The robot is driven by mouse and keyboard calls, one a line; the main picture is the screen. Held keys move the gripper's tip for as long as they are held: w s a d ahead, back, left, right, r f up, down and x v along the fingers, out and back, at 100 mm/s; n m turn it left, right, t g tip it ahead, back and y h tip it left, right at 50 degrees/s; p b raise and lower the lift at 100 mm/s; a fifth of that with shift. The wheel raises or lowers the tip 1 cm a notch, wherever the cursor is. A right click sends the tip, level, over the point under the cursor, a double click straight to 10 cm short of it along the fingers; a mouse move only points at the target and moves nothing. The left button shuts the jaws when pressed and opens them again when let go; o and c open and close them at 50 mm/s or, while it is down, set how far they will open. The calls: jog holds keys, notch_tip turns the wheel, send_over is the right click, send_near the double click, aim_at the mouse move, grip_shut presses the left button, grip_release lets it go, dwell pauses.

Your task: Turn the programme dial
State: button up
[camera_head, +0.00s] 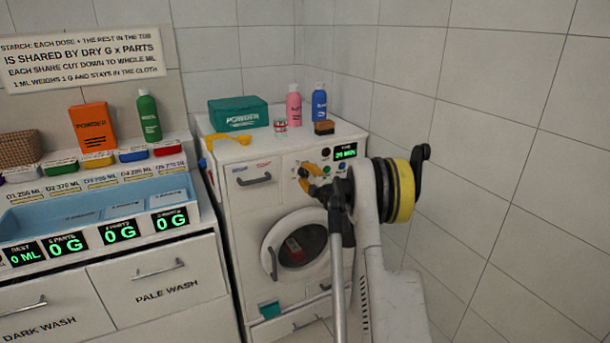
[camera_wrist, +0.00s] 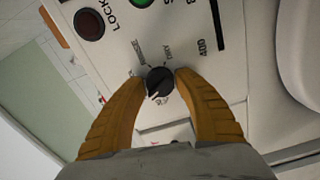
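The programme dial (camera_wrist: 158,82) is a small black round knob with a pale pointer mark, on the white panel of the washing machine (camera_head: 240,210). In the wrist view its pointer mark faces the lower left, and small printed labels surround it. My gripper (camera_wrist: 159,80) has orange-yellow fingers, one on each side of the dial, with their tips against its sides. In the head view my gripper (camera_head: 308,178) is at the machine's upper front panel, and the fingers and arm hide the dial there.
A green-lit display (camera_head: 346,154) reads about 20 min, beside a dark red LOCK button (camera_wrist: 89,24) and a green one (camera_wrist: 143,2). Bottles, a POWDER box (camera_head: 238,112) and a yellow scoop (camera_head: 229,139) stand on top. A tiled wall (camera_head: 500,150) lies to the right.

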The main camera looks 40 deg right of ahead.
jog(key=shift+o, duration=1.1)
jog(key=v, duration=1.2)
